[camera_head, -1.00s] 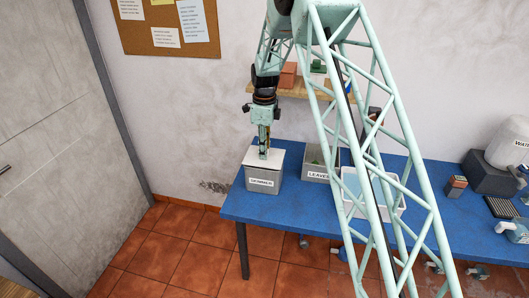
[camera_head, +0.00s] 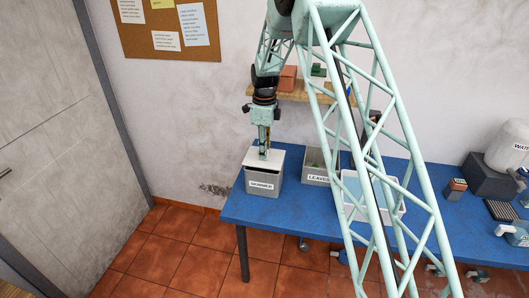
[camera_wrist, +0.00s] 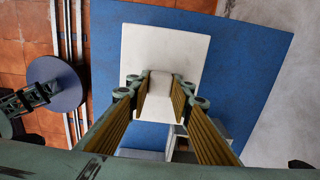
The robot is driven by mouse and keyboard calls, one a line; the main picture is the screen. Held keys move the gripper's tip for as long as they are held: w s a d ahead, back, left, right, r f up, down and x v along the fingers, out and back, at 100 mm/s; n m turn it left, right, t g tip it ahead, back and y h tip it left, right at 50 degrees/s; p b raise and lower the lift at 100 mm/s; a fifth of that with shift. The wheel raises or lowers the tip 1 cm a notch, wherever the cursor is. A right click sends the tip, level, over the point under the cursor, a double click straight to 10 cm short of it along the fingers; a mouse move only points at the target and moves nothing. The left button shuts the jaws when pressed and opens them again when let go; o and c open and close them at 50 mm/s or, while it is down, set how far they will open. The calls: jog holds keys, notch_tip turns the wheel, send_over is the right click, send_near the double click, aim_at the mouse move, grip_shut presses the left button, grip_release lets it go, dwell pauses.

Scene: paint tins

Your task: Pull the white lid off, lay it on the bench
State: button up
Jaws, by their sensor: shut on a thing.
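The white lid (camera_head: 254,156) is a flat square at the top of the grey bin labelled SKIMMER (camera_head: 263,186), on the bench's left end. I cannot tell whether there is a gap between lid and bin. In the wrist view the lid (camera_wrist: 184,48) fills the upper middle, with a pale block-shaped handle (camera_wrist: 156,88) rising from it. My gripper (camera_head: 263,153) points straight down over the lid. In the wrist view its two fingers (camera_wrist: 156,97) are shut on the handle from both sides. The lid hides the bin's inside. The blue bench (camera_head: 238,206) has bare surface around the bin.
A grey bin labelled LEAVES (camera_head: 318,179) stands just right, with a pale tray (camera_head: 397,207) beyond it, partly behind my arm. A wooden shelf (camera_head: 295,96) with small boxes hangs behind. A small block (camera_head: 455,188) and a dark box (camera_head: 488,178) stand farther right.

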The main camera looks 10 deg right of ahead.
jog(key=shift+r, duration=0.1)
jog(key=shift+r+p, duration=0.7)
jog(key=shift+r, duration=1.25)
jog(key=shift+d, duration=0.1)
